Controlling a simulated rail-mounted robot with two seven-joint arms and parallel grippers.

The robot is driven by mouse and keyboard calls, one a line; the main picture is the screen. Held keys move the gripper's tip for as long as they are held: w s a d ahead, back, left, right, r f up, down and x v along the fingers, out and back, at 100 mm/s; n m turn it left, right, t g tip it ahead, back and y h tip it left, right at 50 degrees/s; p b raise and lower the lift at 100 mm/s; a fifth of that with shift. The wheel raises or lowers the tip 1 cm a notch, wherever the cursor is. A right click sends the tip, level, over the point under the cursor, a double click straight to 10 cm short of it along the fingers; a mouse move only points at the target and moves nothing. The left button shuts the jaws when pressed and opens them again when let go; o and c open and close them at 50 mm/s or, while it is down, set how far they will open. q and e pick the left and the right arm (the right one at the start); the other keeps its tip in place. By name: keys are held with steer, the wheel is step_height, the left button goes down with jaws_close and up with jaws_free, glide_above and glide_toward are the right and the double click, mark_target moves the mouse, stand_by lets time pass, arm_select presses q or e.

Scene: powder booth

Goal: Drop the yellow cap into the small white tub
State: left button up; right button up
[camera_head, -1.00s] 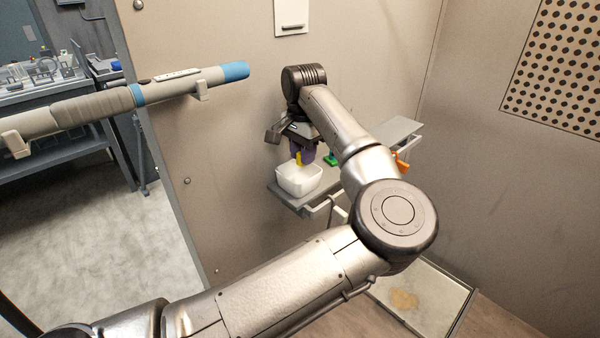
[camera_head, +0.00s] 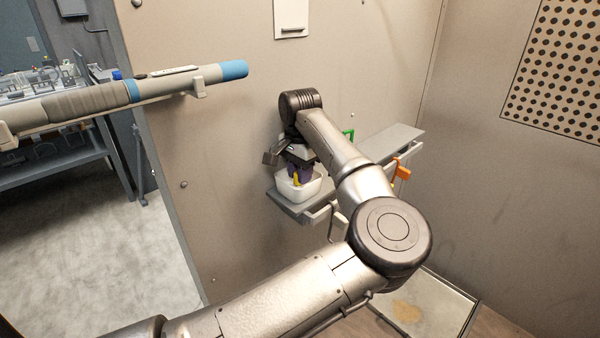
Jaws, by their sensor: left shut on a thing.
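The small white tub (camera_head: 312,193) stands on a grey wall shelf, near the shelf's left end. The yellow cap (camera_head: 296,180) is a small yellow patch at my left gripper's fingertips, seen against the tub's opening. My left gripper (camera_head: 299,174) points down over the tub and is shut on the cap. Its fingertips look to be at or just inside the tub's rim; the exact depth is hard to tell. The fingers hide part of the cap and the tub's far side. My right gripper is not in view.
The grey shelf (camera_head: 395,140) runs back to the right behind my arm. An orange clip (camera_head: 401,174) hangs at its front edge and a green frame (camera_head: 348,135) shows behind my forearm. A long blue-tipped grey tool (camera_head: 100,98) hangs on the left wall.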

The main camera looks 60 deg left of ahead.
arm_select(q)
steer(key=shift+f, duration=0.6)
steer(key=o, duration=0.9)
step_height(320, 180, up, 13)
steer(key=p, duration=0.5)
steer(key=shift+r, duration=0.15)
